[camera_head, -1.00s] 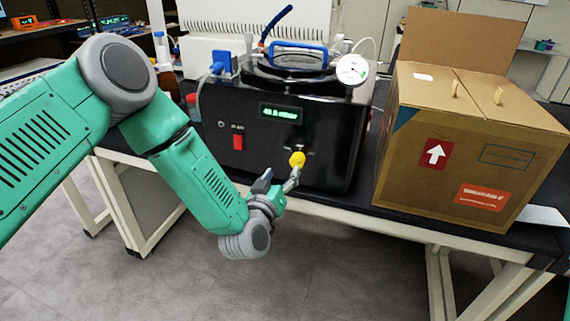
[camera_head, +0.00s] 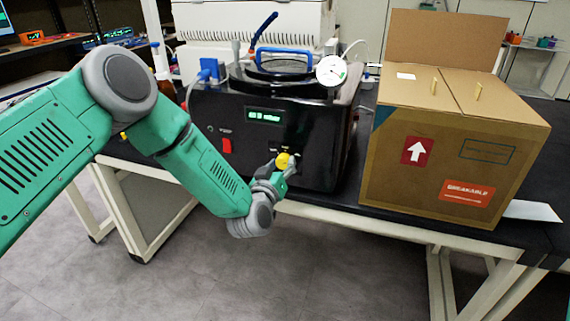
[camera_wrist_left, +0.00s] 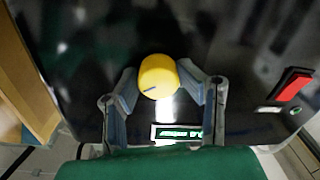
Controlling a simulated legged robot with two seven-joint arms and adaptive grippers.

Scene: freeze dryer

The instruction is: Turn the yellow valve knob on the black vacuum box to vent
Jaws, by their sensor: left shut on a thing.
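The black vacuum box (camera_head: 255,140) stands on the bench with a lit green display (camera_head: 264,115) and a red switch (camera_head: 227,146) on its front. The yellow valve knob (camera_head: 283,161) sticks out low on the right of that front. My left gripper (camera_head: 287,166) is at the knob, with its fingers around it. In the left wrist view, the knob (camera_wrist_left: 158,76) with a dark line on its face sits between the two fingertips (camera_wrist_left: 157,80), and the gripper is shut on it. My right gripper is in neither view.
A cardboard box (camera_head: 445,160) with an upright flap stands on the bench right of the vacuum box. A round gauge (camera_head: 331,70) and a blue handle (camera_head: 285,55) are on top of the vacuum box. The floor in front of the bench is clear.

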